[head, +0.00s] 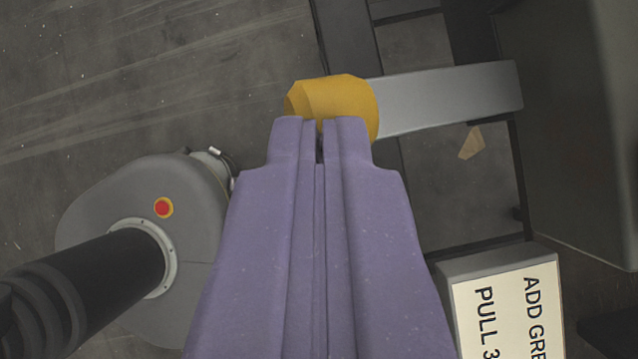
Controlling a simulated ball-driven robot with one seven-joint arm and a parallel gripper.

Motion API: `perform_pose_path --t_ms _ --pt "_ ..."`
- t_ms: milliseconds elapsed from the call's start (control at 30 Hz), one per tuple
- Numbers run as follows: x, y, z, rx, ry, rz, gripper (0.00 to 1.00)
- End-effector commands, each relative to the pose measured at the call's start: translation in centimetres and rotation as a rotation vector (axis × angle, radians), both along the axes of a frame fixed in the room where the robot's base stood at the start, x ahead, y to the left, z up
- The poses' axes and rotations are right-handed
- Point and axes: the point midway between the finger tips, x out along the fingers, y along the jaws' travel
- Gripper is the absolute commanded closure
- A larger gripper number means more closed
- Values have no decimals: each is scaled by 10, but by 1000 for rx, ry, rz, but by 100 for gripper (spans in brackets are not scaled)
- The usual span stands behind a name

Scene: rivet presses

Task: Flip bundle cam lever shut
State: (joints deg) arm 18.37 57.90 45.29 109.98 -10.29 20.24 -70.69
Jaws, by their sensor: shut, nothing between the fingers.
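My gripper (320,126) is purple and points up the picture from the bottom centre. Its two fingers are shut with nothing between them. A lever (440,98) with a flat grey metal arm reaches in from the right and ends in a yellow-orange knob (345,97). The knob lies right at my fingertips, which cover its lower part. I cannot tell whether the fingertips touch it or sit just above it. The lever's pivot and any bundle are not clearly visible.
A dark machine body (575,120) fills the right side. A sign box (507,300) with partly cut-off lettering stands at lower right. Dark frame bars (352,40) run behind the lever. A tan scrap (471,143) lies below it. Bare concrete floor (140,90) is open at upper left.

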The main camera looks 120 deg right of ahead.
Motion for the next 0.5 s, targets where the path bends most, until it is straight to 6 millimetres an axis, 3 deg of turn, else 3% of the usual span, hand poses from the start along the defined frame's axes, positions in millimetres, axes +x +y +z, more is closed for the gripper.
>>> perform_pose_path --t_ms 500 --pt "-9 -2 -11 -2 5 1 100"
